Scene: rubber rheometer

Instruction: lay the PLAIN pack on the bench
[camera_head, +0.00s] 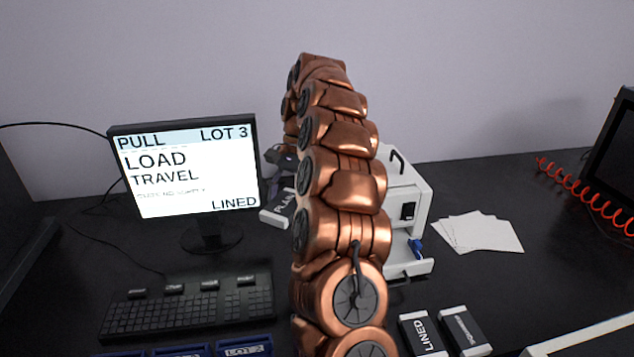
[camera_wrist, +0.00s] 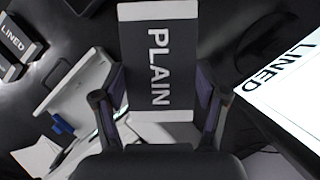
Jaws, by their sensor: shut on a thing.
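The PLAIN pack (camera_wrist: 158,60) is a dark grey block with white ends and white lettering. In the wrist view it sits between the two fingers of my gripper (camera_wrist: 160,105), which is shut on it. In the head view the pack (camera_head: 276,208) shows partly, left of my copper arm and in front of the monitor's right edge, held above the bench. My gripper (camera_head: 280,160) is mostly hidden behind my arm there. The black bench (camera_head: 480,285) lies below. The wrist view shows the bench (camera_wrist: 75,35) too.
The monitor (camera_head: 185,165) reads "PULL LOT 3" and "LINED". A keyboard (camera_head: 190,308) lies in front. A white machine (camera_head: 405,205) stands behind my arm. A LINED pack (camera_head: 422,335) and another pack (camera_head: 465,330) lie at the front. White sheets (camera_head: 480,232) lie right; bare bench lies between.

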